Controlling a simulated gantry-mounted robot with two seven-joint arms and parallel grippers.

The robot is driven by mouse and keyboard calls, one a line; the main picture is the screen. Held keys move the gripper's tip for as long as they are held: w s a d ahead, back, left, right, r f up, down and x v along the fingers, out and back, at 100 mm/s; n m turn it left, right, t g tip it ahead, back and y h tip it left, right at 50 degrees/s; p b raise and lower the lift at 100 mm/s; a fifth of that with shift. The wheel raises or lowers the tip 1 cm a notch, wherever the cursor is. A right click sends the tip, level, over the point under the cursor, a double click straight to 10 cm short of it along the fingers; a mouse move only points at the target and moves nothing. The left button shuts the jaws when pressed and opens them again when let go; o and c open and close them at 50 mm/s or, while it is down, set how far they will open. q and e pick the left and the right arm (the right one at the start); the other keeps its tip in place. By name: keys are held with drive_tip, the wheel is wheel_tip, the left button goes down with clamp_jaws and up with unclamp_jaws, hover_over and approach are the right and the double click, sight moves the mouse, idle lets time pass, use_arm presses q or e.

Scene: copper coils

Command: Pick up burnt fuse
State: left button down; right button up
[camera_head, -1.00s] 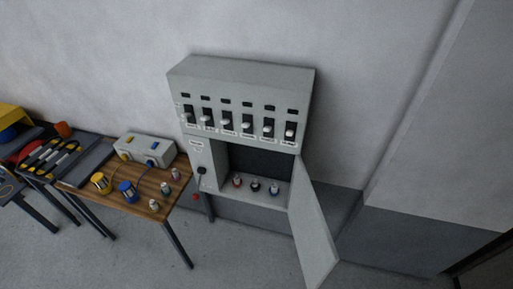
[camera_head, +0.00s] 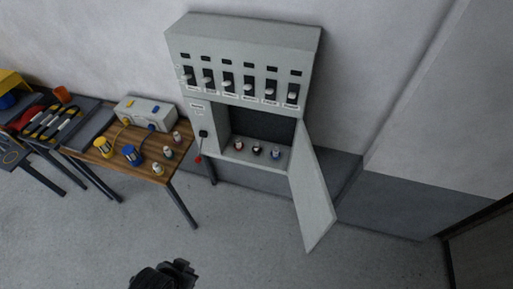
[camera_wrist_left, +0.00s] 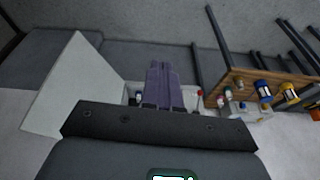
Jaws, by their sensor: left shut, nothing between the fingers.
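Three small fuses stand in a row on the shelf of the open grey cabinet (camera_head: 205,113): a left one (camera_head: 238,145), a darker middle one (camera_head: 257,151) and a right one (camera_head: 275,154). They are too small to tell for sure which is burnt. My left gripper (camera_wrist_left: 163,85) is shut and empty in the left wrist view, its fingers together and covering part of the cabinet behind. In the head view a black part of my arm shows at the bottom edge, well below the cabinet. My right gripper is not in view.
The cabinet door (camera_head: 315,195) hangs open on the right. A wooden table (camera_head: 150,172) at left holds a grey box (camera_head: 146,112), a yellow spool (camera_head: 104,148), a blue spool (camera_head: 132,155) and three more small fuses (camera_head: 168,152). The floor before the cabinet is clear.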

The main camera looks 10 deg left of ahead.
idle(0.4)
use_arm(q)
drive_tip(key=c, duration=0.6)
unclamp_jaws()
drive_tip(key=shift+o, duration=0.2)
